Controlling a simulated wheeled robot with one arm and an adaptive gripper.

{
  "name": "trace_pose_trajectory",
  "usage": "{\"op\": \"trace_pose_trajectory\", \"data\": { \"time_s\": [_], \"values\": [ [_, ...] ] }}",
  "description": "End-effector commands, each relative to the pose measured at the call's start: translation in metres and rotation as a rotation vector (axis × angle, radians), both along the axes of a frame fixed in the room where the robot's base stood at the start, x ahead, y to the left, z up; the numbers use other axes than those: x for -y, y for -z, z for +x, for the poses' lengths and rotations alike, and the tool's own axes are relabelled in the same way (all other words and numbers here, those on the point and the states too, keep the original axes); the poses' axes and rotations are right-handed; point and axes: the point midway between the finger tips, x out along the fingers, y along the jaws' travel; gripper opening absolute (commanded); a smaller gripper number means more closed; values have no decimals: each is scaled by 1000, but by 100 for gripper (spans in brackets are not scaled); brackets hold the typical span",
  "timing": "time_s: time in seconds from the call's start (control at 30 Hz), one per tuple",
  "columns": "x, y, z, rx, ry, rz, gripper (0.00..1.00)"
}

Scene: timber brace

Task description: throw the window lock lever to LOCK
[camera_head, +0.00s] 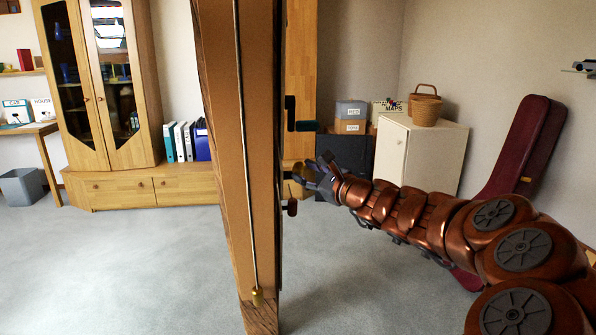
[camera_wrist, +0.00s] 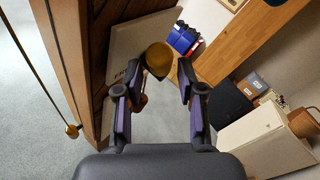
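A round brass-coloured knob (camera_wrist: 158,57), likely the end of the lock lever, shows in the wrist view just ahead of my fingertips. A pale plate (camera_wrist: 125,68) with partly hidden lettering lies behind it on the timber; I cannot read a full word. My gripper (camera_wrist: 160,82) is open, its two fingers apart on either side of the knob's line. I cannot tell whether either finger touches it. In the head view my gripper (camera_head: 312,174) is at the right side of the timber post (camera_head: 228,130), by a small yellowish part (camera_head: 297,171). The lever's shaft is hidden.
A cord with a brass weight (camera_head: 257,296) hangs along the post. A white cabinet (camera_head: 420,155) stands behind. The grey floor is open.

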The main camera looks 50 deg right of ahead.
Motion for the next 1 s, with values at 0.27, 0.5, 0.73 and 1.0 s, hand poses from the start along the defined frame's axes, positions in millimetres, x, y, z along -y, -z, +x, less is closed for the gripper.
{"op": "trace_pose_trajectory", "data": {
  "time_s": [0.27,0.5,0.73,1.0],
  "values": [
    [2,0,26,1,-3,0,39],
    [2,0,34,1,-4,0,39],
    [2,0,34,1,-4,0,39],
    [2,0,34,1,-3,0,11]
  ]
}}
